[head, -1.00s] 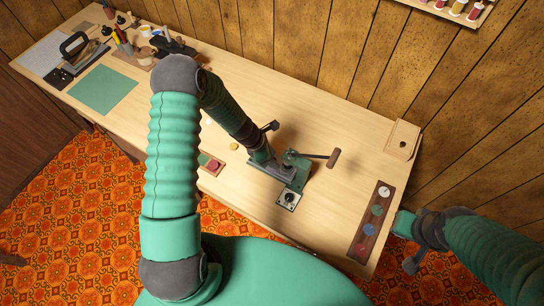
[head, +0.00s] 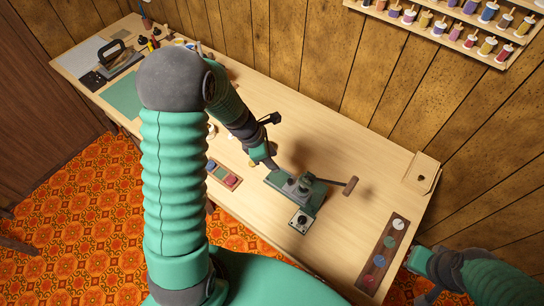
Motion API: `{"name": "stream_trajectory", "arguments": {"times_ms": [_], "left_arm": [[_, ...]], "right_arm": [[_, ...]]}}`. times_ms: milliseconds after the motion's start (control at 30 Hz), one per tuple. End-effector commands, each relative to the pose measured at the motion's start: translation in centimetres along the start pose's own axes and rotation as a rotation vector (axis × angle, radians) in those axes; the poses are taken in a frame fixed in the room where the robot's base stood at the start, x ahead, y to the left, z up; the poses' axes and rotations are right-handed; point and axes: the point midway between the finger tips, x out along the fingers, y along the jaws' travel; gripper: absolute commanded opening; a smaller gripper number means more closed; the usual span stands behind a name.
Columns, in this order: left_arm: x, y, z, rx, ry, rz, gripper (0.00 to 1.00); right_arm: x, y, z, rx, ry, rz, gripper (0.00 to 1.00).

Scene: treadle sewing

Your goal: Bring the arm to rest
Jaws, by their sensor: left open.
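My left arm rises large through the left middle of the head view and bends over the table. Its gripper (head: 270,164) is small and open, just above and left of the green hand press (head: 312,192). I see nothing held in it, and I cannot tell how high above the table it is. The press has a lever with a brown wooden handle (head: 350,186) pointing right. My right gripper (head: 420,279) is at the lower right, past the table's right end; its jaws are not clear.
The wooden table (head: 330,140) is mostly bare behind the press. A tray of colored discs (head: 383,255) lies at its right end, a wooden block (head: 422,173) at the back right. A small tray (head: 224,174) sits left of the press. Thread racks (head: 440,25) hang on the wall.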

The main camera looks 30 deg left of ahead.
Motion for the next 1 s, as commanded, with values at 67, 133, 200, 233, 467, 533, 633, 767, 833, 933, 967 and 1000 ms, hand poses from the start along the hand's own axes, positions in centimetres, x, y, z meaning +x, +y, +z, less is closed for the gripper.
{"name": "stream_trajectory", "arguments": {"times_ms": [67,133,200,233,467,533,633,767,833,933,967,1000], "left_arm": [[-0.3,0.0,0.0,0.0,0.001,0.0,0.44],[-0.3,0.0,-0.1,0.0,0.001,-0.001,0.44],[-0.3,0.0,-0.1,0.0,0.001,-0.001,0.44],[-0.3,0.0,-0.1,0.0,0.001,0.0,0.44],[-0.3,-0.1,0.0,0.006,0.001,0.0,0.44],[-0.6,-0.8,0.3,0.097,0.017,-0.003,0.44],[-2.0,-4.0,1.0,0.524,0.087,-0.025,0.44],[-4.5,-9.3,1.5,1.368,0.208,-0.084,0.44],[-5.6,-11.3,1.4,1.77,0.26,-0.122,0.44],[-6.5,-12.8,1.3,2.153,0.309,-0.165,0.44],[-6.6,-13.0,1.3,2.219,0.317,-0.173,0.44],[-6.7,-13.2,1.2,2.273,0.324,-0.181,0.44]], "right_arm": [[0.0,0.0,0.0,0.0,0.0,0.0,0.0],[0.0,0.0,0.0,0.0,0.0,0.0,0.0],[0.0,0.0,0.0,0.0,0.0,0.0,0.0],[0.0,0.0,0.0,0.0,0.0,0.0,0.0],[0.0,0.0,0.0,0.0,0.0,0.0,0.0],[0.0,0.0,0.0,0.0,0.0,0.0,0.0],[0.1,0.0,0.0,0.0,0.0,0.0,0.0],[0.2,0.0,0.0,0.0,0.0,0.0,0.0],[0.2,0.0,0.1,0.0,0.0,0.0,0.0],[0.2,0.0,0.1,0.0,0.0,0.0,0.0],[0.2,0.0,0.1,0.0,0.0,0.0,0.0],[0.2,0.0,0.1,0.0,0.0,0.0,0.0]]}}
